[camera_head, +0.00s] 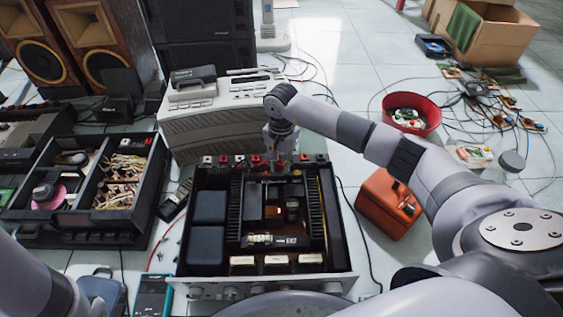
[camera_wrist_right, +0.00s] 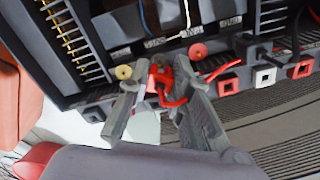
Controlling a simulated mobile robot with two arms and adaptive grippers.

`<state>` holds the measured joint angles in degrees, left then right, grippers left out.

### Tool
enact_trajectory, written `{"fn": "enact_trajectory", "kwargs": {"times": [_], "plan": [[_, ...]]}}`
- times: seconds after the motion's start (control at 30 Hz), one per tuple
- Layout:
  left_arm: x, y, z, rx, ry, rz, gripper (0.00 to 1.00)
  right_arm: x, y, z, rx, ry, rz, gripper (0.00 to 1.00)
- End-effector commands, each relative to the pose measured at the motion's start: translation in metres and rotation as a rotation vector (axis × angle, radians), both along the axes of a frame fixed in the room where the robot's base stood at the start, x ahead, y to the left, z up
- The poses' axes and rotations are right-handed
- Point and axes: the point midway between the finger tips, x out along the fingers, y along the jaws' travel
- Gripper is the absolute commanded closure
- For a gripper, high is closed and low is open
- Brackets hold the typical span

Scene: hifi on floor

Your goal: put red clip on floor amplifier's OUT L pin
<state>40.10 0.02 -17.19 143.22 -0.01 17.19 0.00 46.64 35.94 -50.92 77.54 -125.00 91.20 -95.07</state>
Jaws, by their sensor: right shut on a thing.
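The open amplifier (camera_head: 340,240) lies on the floor, its back edge lined with red, white and black terminals. My right gripper (camera_head: 279,152) reaches over that back edge from the right. In the right wrist view, my right gripper (camera_wrist_right: 160,84) is shut on the red clip (camera_wrist_right: 172,96), with a red wire running off to the right. The clip is close to the back panel, between a cream round pin (camera_wrist_right: 123,72) and a red round pin (camera_wrist_right: 198,52). I cannot tell whether it touches a pin. The panel labels are too small to read. My left gripper is out of view.
A grey ribbed unit (camera_head: 215,128) stands right behind the amplifier. A parts tray (camera_head: 75,222) is at the left, an orange box (camera_head: 385,205) at the right. A red bowl (camera_head: 425,128) and loose cables lie farther right.

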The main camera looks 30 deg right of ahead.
Motion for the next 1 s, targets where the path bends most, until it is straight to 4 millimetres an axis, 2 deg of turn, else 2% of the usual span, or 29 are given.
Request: {"fn": "enact_trajectory", "kwargs": {"times": [0.03, 0.07, 0.4, 0.77, 0.87, 1.0], "plan": [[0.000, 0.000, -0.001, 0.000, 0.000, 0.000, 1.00, -0.001, -0.001, -0.003, -0.003, 0.002, -0.001, 1.00], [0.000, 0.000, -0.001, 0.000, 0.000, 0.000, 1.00, -0.001, -0.001, -0.003, -0.002, 0.002, -0.001, 0.79], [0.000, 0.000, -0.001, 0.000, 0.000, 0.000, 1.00, -0.001, -0.001, -0.004, -0.003, 0.004, -0.001, 0.57], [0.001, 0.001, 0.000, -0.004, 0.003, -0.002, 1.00, 0.000, 0.000, 0.001, -0.001, 0.000, 0.000, 0.57], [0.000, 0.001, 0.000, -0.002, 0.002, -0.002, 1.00, 0.000, 0.000, 0.012, -0.002, -0.002, 0.001, 0.57], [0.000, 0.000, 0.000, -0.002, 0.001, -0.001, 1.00, 0.001, -0.001, 0.039, -0.003, -0.003, 0.000, 0.57]]}}
